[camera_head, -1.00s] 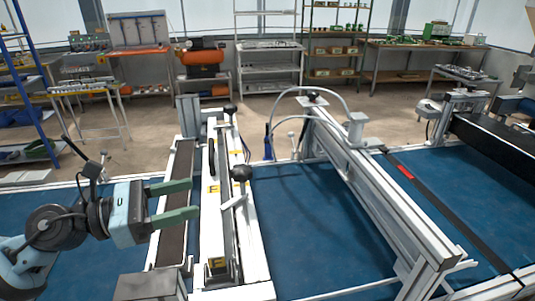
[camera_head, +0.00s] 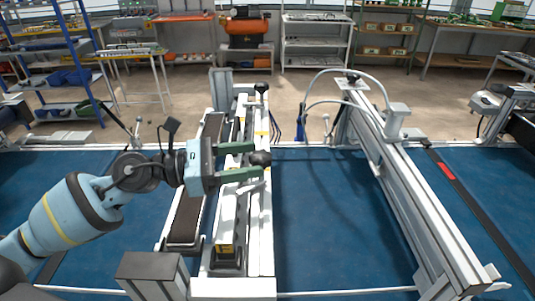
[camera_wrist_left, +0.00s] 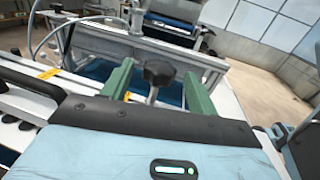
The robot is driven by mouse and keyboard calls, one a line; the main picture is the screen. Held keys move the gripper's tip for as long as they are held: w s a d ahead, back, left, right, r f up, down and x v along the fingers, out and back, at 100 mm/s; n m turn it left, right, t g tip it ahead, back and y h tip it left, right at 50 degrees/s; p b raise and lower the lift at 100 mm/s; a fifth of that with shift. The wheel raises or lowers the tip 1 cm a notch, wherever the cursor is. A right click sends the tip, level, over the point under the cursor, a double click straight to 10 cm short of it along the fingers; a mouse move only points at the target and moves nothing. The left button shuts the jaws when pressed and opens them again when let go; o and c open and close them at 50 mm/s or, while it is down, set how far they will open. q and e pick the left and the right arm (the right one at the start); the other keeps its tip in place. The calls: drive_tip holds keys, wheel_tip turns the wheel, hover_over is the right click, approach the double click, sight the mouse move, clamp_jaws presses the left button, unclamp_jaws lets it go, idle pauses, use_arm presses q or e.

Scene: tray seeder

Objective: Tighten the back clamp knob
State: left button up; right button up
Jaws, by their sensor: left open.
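Two black clamp knobs stand on the white seeder frame (camera_head: 224,220) in the head view. The far knob (camera_head: 262,87) is at the back end of the frame, and the nearer knob (camera_head: 260,158) is about midway along it, by a light lever (camera_head: 250,189). I cannot tell for sure which one the task calls the back knob. My left gripper (camera_head: 254,160) is open, its green fingers pointing right at the nearer knob. In the left wrist view this knob (camera_wrist_left: 159,72) shows between the two finger tips, on a pale stem. No grip on it shows. My right gripper is not in view.
A dark belt strip (camera_head: 187,218) runs along the left of the frame. A metal gantry (camera_head: 405,190) with a curved hose crosses the blue bed (camera_head: 325,235) at the right. Open bed lies between gantry and frame. Shelves and tables stand far behind.

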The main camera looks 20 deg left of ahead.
sight(268, 153)
use_arm(q)
drive_tip(key=x, duration=0.1)
drive_tip(key=p+x, duration=0.1)
drive_tip(key=x, duration=0.1)
drive_tip(key=shift+w+d+r, duration=0.1)
drive_tip(key=shift+d+r, duration=0.15)
drive_tip(key=shift+r, duration=0.1)
drive_tip(key=shift+w+d+f, duration=0.3)
drive_tip(key=shift+d, duration=0.25)
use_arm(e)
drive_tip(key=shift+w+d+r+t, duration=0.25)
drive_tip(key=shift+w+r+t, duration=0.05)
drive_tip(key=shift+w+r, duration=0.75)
use_arm(q)
drive_tip(key=shift+c, duration=0.5)
